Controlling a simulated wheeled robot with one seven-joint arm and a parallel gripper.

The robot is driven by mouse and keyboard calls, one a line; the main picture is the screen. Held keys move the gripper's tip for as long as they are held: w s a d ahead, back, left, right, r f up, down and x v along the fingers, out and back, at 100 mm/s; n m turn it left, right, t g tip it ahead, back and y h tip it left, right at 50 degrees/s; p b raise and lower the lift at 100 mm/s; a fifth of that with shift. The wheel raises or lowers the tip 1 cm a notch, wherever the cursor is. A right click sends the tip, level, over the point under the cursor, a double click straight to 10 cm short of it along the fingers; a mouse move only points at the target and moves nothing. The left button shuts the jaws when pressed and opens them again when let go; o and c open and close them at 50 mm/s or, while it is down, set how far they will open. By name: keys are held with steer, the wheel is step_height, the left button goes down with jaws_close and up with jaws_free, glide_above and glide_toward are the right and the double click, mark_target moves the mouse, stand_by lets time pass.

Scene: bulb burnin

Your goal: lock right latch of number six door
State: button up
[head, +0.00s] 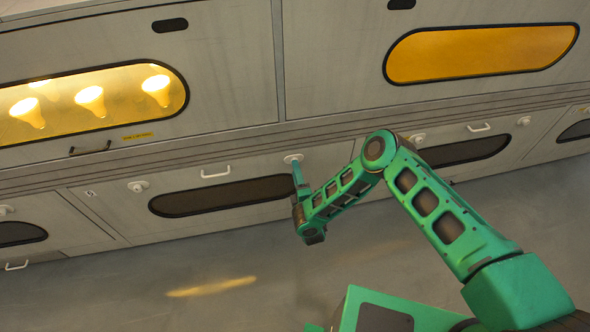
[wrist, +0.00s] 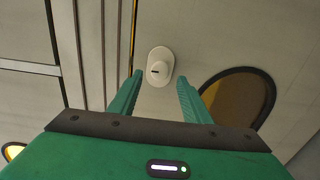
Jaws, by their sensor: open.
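A lower door (head: 115,212) in the middle of the cabinet wall has a dark rounded window and a white bar handle (head: 215,173). A small number label (head: 90,193) at its left is too small to read. Its right latch (head: 293,158) is a round white knob on an oval plate; it also shows in the wrist view (wrist: 158,66), with a short dark mark on its knob. Its left latch (head: 138,186) is at the other end. My gripper (wrist: 160,79) is open and empty, with its fingertips just short of the right latch, one to each side.
An amber window (head: 480,53) is at the upper right. Another lower door with a handle (head: 479,127) is at the right. The grey floor (head: 130,290) is clear.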

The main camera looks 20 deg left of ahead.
steer(key=v, duration=0.8)
steer(key=shift+s, duration=0.2)
steer(key=shift+f, duration=0.1)
steer(key=x, duration=1.1)
steer(key=shift+w, duration=0.15)
steer(key=shift+d, duration=0.2)
